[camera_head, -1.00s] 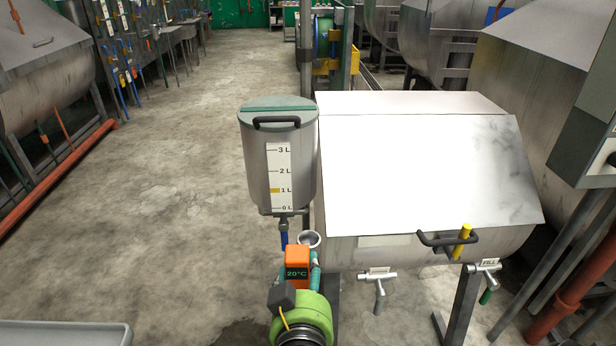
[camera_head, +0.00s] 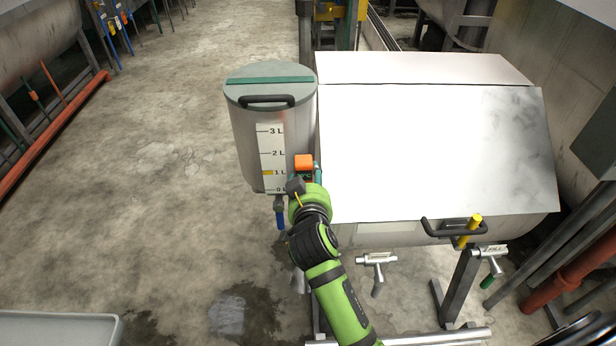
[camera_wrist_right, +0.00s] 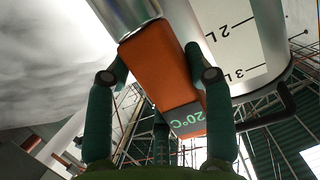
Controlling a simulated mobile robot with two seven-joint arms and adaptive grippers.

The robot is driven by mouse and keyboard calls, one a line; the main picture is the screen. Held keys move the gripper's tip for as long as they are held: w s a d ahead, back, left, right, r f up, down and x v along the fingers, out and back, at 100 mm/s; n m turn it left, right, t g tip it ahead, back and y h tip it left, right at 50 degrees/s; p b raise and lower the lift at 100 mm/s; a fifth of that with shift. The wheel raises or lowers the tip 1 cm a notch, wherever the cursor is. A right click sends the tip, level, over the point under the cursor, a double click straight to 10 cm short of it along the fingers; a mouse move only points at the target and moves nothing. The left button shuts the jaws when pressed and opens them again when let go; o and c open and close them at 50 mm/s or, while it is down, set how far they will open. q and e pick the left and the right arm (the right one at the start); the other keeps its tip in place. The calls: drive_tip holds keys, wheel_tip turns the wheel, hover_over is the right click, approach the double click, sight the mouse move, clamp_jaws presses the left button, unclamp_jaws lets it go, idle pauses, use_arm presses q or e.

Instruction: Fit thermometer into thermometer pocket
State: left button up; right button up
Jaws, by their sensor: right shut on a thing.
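The orange thermometer (camera_head: 303,161) stands in front of the measuring tank, with its 20°C display facing me in the right wrist view (camera_wrist_right: 160,75). My right gripper (camera_head: 304,178) is shut on the thermometer, with a teal finger on each side of it in the right wrist view (camera_wrist_right: 158,82). A metal tube (camera_wrist_right: 122,14), likely the thermometer pocket, meets the stem end of the orange body there. I cannot tell how deep the stem sits in it. In the head view the pocket is hidden behind my gripper and arm. My left gripper is out of view.
The measuring tank (camera_head: 250,150) with its litre scale stands close left of the gripper. The metal dyeing drum (camera_head: 380,232) with its pale lid (camera_head: 425,145) is close on the right. A tap (camera_head: 376,262) projects below the drum.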

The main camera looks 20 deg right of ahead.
drive_tip(key=shift+w+d+f, duration=0.1)
drive_tip(key=shift+w, duration=0.1)
drive_tip(key=shift+s+f, duration=0.1)
drive_tip(key=shift+f+b, duration=0.25)
drive_tip(key=shift+b, duration=0.05)
wheel_tip(320, 180, down, 3)
drive_tip(key=b, duration=0.2)
drive_tip(key=shift+f+b, duration=0.15)
drive_tip(key=shift+b, duration=0.15)
drive_tip(key=shift+f+b, duration=0.7)
drive_tip(key=shift+f, duration=0.15)
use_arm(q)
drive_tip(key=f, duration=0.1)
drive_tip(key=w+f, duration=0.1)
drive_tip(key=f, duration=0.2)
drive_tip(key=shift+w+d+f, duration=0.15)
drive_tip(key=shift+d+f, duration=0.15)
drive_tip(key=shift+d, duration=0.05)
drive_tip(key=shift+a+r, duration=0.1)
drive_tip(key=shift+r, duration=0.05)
